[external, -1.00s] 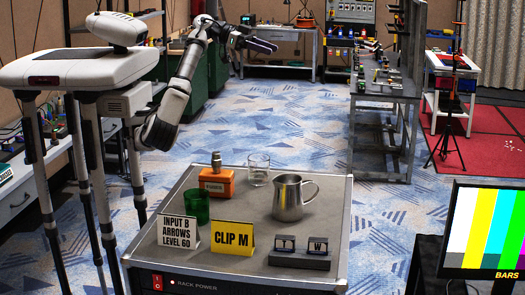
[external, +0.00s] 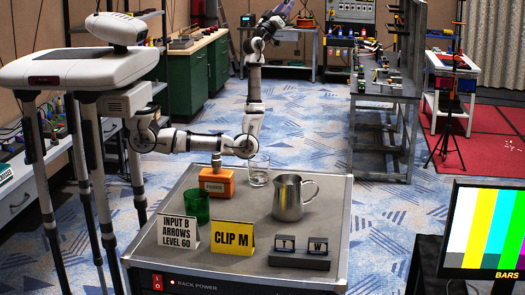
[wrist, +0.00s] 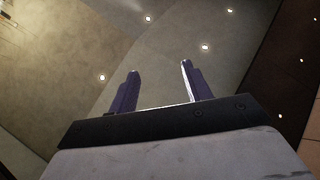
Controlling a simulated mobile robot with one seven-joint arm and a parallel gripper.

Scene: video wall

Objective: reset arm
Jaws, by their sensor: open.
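My gripper (external: 283,10) is raised high above the far side of the cart, its upper end near the top edge of the external view. In the wrist view its two purple fingers (wrist: 158,90) stand apart with nothing between them, and only the ceiling with small lights shows beyond. My arm reaches right from the robot's body, bends above the back of the cart, then rises upright. The gripper touches nothing that I can see.
The cart (external: 160,259) holds an orange block (external: 216,188), a clear glass (external: 258,173), a metal pitcher (external: 288,200), a green cup (external: 196,208), signs and two small dark blocks. My arm's elbow is close above the orange block and glass in the picture. A monitor (external: 490,228) stands front right.

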